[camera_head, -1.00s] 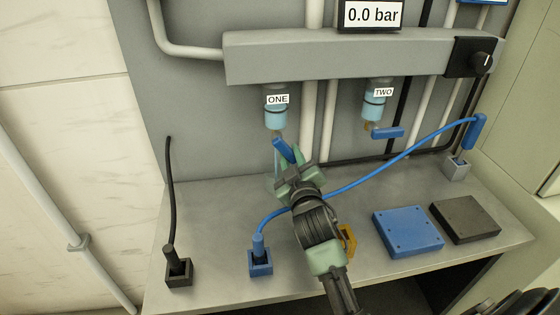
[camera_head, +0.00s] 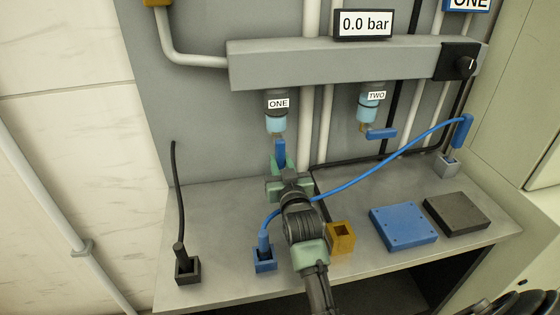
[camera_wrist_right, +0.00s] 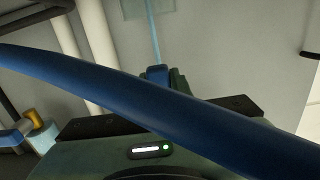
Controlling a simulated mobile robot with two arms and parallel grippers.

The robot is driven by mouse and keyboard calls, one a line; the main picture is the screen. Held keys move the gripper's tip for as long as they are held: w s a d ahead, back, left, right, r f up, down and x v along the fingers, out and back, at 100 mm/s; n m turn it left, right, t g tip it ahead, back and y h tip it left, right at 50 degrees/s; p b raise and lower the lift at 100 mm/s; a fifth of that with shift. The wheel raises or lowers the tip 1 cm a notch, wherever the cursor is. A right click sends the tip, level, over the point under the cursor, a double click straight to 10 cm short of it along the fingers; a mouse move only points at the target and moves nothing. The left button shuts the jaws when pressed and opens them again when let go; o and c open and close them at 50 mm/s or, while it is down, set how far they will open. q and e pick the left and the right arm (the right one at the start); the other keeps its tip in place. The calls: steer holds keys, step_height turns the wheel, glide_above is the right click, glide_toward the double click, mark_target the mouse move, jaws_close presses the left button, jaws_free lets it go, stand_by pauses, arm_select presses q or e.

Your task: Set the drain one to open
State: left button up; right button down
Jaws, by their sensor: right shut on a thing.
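Filter bowl ONE (camera_head: 276,113) hangs under the grey manifold, with the blue drain lever (camera_head: 280,151) below it. My right gripper (camera_head: 281,163) is shut on this lever, which points down towards me, in line with the bowl. In the right wrist view, the lever (camera_wrist_right: 158,74) shows between the fingers, partly hidden by the blue hose. A thin light-blue streak (camera_wrist_right: 155,38) runs behind it, perhaps water. My left gripper is not in view.
Bowl TWO (camera_head: 371,101) has a blue lever (camera_head: 381,134) pointing right. The blue hose (camera_head: 385,167) crosses close to my right gripper. Blue (camera_head: 403,228) and black (camera_head: 457,214) blocks, a yellow socket (camera_head: 341,238) and a gauge reading 0.0 bar (camera_head: 364,23) are around.

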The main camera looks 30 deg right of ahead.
steer(key=shift+f, duration=0.1)
stand_by(0.3)
steer(key=c, duration=1.2)
jaws_free()
